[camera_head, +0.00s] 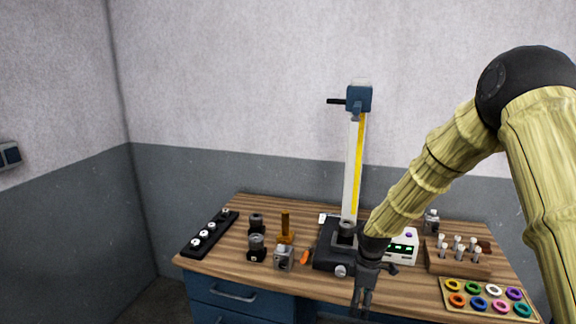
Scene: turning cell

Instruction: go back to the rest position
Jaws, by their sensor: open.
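My gripper (362,300) hangs at the end of my yellow arm, pointing down near the front edge of the wooden bench (225,262). Its fingers are small in this view and nothing shows between them. It is in front of the black base of the height gauge (352,180), which stands upright with a blue head and a yellow scale. My arm comes in from the right and hides part of the bench behind it.
On the bench are a black strip with white-topped parts (210,233), dark cylinders (256,243), a brass post (285,228), a metal block (284,258), a white display box (404,246), a wooden peg block (458,260) and a tray of coloured rings (487,298). Space above is clear.

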